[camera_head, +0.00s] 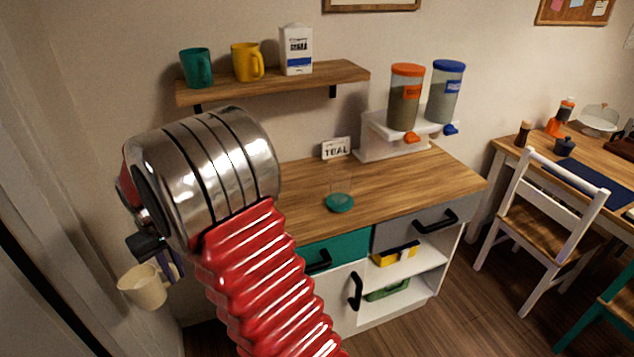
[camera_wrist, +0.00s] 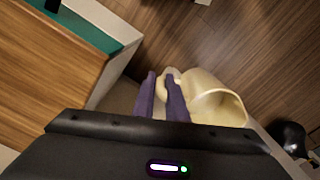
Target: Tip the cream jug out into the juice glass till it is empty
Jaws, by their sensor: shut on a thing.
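The cream jug (camera_head: 145,288) hangs low at the left in the head view, beside the cabinet's left end and below the level of its top. In the wrist view the jug (camera_wrist: 206,96) shows its round mouth; whether it holds anything I cannot tell. My gripper (camera_wrist: 162,78) is shut on the jug's handle with its purple fingers. In the head view my arm hides most of the gripper. The clear juice glass (camera_head: 341,184) stands on a teal coaster (camera_head: 340,204) on the wooden worktop, well to the right of the jug.
A shelf (camera_head: 290,85) above holds a teal mug (camera_head: 197,68), a yellow mug (camera_head: 246,62) and a white carton (camera_head: 296,50). A dispenser stand (camera_head: 390,142) with two canisters is at the back right, near a "TEAL" sign (camera_head: 336,148). The worktop around the glass is clear.

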